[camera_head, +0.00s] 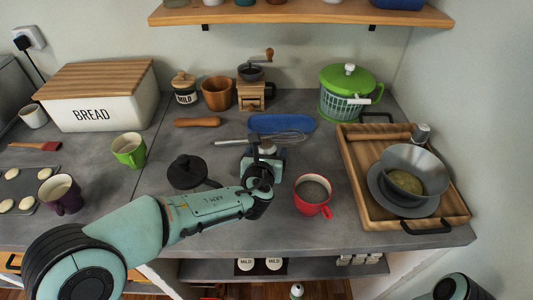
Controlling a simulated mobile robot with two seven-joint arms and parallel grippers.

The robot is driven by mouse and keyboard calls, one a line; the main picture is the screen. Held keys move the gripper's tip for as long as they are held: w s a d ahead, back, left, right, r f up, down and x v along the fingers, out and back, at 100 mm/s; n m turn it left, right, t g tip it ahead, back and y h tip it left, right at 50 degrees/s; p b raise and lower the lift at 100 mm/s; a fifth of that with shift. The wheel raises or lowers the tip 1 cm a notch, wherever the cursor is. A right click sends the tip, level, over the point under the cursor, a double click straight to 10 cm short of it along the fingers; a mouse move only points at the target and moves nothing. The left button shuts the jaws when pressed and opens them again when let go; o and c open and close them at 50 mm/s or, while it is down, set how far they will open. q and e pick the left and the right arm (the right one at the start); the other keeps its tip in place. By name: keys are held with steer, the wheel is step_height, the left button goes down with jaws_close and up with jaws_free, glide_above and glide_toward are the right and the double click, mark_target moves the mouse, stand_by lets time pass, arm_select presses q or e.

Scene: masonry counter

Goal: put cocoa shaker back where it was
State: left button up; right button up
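My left gripper (265,162) reaches over the middle of the counter, left of and behind the red mug (312,196). A small pale, rounded top shows between its fingers; I take it for the cocoa shaker (267,147), held upright. The fingers and wrist hide most of its body, and I cannot tell whether its base touches the counter. The red mug holds something dark. My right gripper is out of view; only a part of my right arm shows at the lower right.
A wooden tray (455,212) at right holds a grey bowl (413,165), a rolling pin (376,134) and a small metal canister (421,133). A whisk (290,137) and blue dish (281,124) lie behind the gripper. A black lid-like thing (187,171) lies left.

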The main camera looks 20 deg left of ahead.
arm_select(q)
steer(key=shift+r, duration=0.1)
steer(key=shift+r+p, duration=0.25)
steer(key=shift+p, duration=0.1)
steer(key=p+v, duration=0.1)
steer(key=v, duration=1.1)
steer(key=shift+f, duration=0.15)
